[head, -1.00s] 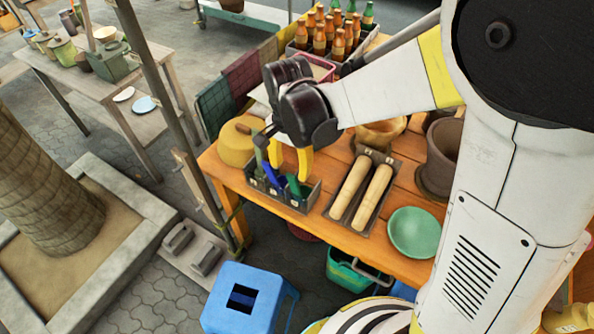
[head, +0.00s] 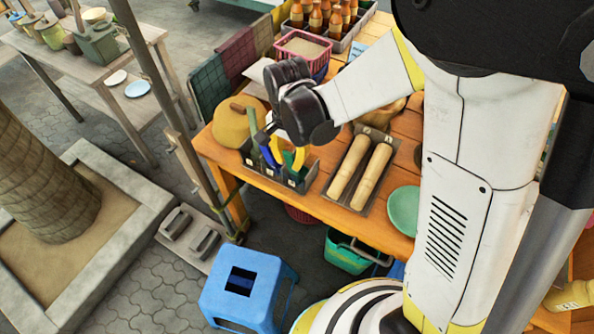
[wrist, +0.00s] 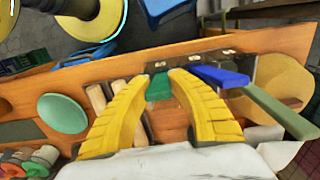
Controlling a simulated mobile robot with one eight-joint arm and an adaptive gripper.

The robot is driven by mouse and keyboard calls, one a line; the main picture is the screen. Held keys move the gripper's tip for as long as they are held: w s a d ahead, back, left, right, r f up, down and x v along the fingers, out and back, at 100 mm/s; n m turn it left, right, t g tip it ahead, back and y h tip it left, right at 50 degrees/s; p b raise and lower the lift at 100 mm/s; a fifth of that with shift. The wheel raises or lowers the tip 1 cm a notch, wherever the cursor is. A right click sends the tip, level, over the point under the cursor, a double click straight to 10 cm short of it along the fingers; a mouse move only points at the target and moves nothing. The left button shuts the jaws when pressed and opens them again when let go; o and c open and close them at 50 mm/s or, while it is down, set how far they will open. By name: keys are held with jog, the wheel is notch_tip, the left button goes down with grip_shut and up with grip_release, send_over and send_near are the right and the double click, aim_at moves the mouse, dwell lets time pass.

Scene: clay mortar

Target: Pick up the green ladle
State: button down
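Several utensils stand in a grey divided holder (head: 300,185) at the near left corner of the orange table. A bright green utensil (wrist: 158,88) shows between my fingertips in the wrist view. A blue handle (wrist: 220,77) and a longer dull green handle (wrist: 270,108) stand to its right. I cannot tell from the visible parts which green one is the ladle. My gripper (head: 288,158) is over the holder; its yellow fingers are apart, one on either side of the bright green piece in the wrist view (wrist: 160,80). Contact cannot be told.
Two wooden rolling pins (head: 360,172) lie in a tray right of the holder. A green plate (head: 404,208) is farther right. A blue stool (head: 245,290) stands on the floor in front.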

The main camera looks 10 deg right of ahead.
dwell(0.3)
notch_tip(320, 180, up, 10)
jog(key=p, duration=0.3)
dwell(0.5)
